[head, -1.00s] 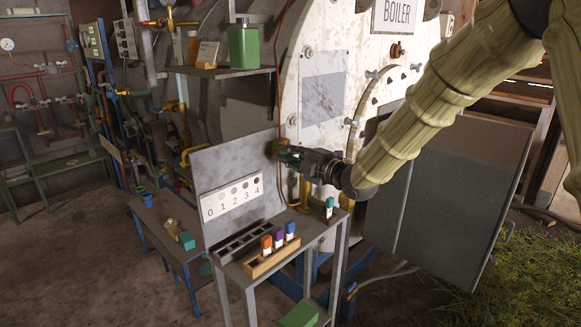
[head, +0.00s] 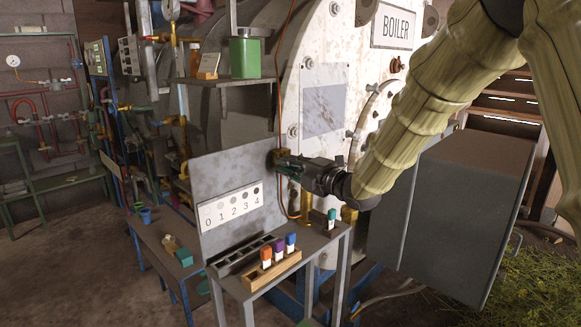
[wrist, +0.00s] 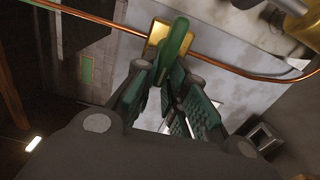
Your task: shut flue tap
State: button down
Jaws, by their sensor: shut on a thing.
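The flue tap is a brass block (wrist: 157,36) with a green lever (wrist: 175,38) on a thin copper pipe. In the wrist view the lever runs across the pipe line and down between the fingers. My gripper (wrist: 170,72) is shut on this lever, with green pads on both sides of it. In the head view my gripper (head: 283,166) is at the pipe in front of the boiler (head: 350,60), just behind the upper right corner of the grey numbered panel.
The panel (head: 235,160) stands on a small metal table (head: 325,238) close below my gripper. A wooden rack (head: 262,278) with several coloured bottles and a separate teal-capped bottle (head: 331,220) stand on it. A shelf (head: 225,79) is at upper left; a grey open door (head: 450,210) is at right.

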jog(key=c, duration=1.5)
grip_release()
jog(key=shift+a+r, duration=0.1)
jog(key=shift+a, duration=0.2)
jog(key=v, duration=1.2)
